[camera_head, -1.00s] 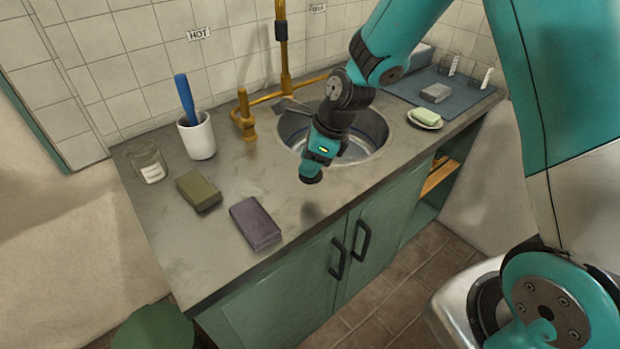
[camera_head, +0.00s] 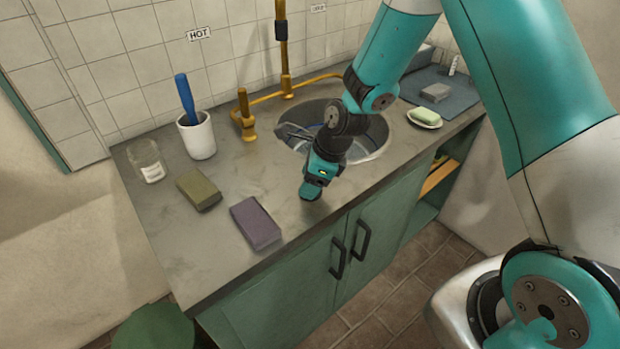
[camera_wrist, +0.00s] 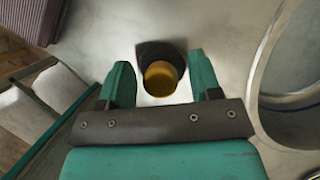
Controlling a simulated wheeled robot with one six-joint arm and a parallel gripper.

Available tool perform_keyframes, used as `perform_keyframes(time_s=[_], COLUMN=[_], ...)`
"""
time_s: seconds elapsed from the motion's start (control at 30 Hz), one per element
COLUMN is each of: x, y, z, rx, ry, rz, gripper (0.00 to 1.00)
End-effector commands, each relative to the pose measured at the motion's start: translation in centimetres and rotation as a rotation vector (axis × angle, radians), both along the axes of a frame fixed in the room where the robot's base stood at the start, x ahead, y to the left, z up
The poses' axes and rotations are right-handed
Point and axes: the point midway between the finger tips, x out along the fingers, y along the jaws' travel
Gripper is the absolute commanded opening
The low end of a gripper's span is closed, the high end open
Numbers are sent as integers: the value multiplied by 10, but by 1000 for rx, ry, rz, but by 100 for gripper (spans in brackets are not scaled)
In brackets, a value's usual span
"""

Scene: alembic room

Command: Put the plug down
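The plug (camera_wrist: 160,78) has a brass-coloured knob and a dark body. In the wrist view it sits between the two teal fingers of my gripper (camera_wrist: 161,68), with a narrow gap showing on each side of the knob. My gripper is open around it. In the head view my gripper (camera_head: 314,182) points down at the worktop (camera_head: 240,175) in front of the sink. The plug shows as a small dark shape (camera_head: 309,192) under the fingertips, at the worktop surface.
The round sink (camera_head: 375,140) lies just behind my gripper. A purple block (camera_head: 255,222) and an olive sponge (camera_head: 198,189) lie to the left. A white cup (camera_head: 197,137) with a blue handle and a glass jar (camera_head: 147,161) stand farther left. The worktop's front edge is close.

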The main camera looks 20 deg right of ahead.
Motion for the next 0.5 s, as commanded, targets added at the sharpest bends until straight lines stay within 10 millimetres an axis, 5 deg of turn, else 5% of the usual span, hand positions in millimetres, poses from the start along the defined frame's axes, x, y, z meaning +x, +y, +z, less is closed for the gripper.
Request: perform_keyframes(time_s=[0.27,0.5], x=[0,-6], y=[0,-15], z=[5,42], rx=[0,0], ry=[-1,-6], rz=[0,-2], gripper=[58,58])
